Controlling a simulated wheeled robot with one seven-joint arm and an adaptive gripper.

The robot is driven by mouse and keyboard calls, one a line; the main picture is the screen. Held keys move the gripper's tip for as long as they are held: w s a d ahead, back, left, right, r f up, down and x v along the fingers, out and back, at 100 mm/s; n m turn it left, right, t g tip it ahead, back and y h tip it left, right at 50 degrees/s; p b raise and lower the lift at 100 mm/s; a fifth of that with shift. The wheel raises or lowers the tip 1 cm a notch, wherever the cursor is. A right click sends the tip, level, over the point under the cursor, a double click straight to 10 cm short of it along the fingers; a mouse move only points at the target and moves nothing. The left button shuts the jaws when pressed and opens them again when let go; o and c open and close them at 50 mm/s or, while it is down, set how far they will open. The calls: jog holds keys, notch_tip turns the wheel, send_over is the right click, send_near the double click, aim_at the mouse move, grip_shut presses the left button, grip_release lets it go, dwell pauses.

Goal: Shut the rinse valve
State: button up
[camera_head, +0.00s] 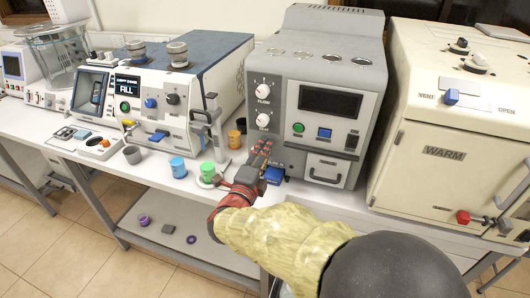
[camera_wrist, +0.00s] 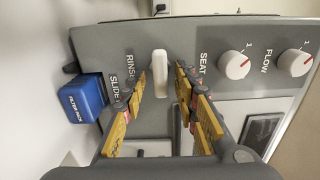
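A white elongated handle (camera_wrist: 160,73) stands out from a grey panel (camera_wrist: 110,45) in the wrist view, close to the printed word RINSE. It appears to be the rinse valve. My gripper (camera_wrist: 161,75) is open, with its yellow-padded fingers on either side of the handle and a visible gap on each side. Nothing is held. In the head view my gripper (camera_head: 262,152) is at the left front of the grey machine (camera_head: 300,85), below its two white dials. It hides the handle there.
Dials marked SEAT (camera_wrist: 234,64) and FLOW (camera_wrist: 295,62) lie right of my gripper in the wrist view. A blue block (camera_wrist: 83,98) juts out at left. In the head view, a green cup (camera_head: 207,170) and a blue cup (camera_head: 178,167) stand left of my gripper.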

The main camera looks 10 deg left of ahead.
jog(key=shift+s, duration=0.1)
jog(key=s+a, duration=0.1)
jog(key=s, duration=1)
jog(key=shift+s, duration=0.4)
